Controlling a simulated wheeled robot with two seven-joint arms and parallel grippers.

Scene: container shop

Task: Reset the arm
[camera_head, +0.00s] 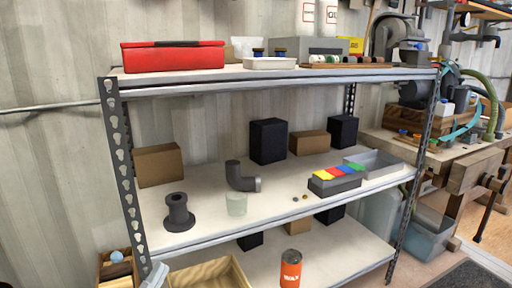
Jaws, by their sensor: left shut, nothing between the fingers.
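My left gripper (157,275) shows only as a small pale grey piece at the bottom edge, left of centre. It is shut and empty, low in front of the shelf's left post. The rest of the left arm is out of the picture. My right gripper is not in view.
A metal shelf rack (270,222) fills the middle. Its middle board holds a black flanged spool (179,213), a dark pipe elbow (242,178) and boxes. A workbench (455,158) stands right.

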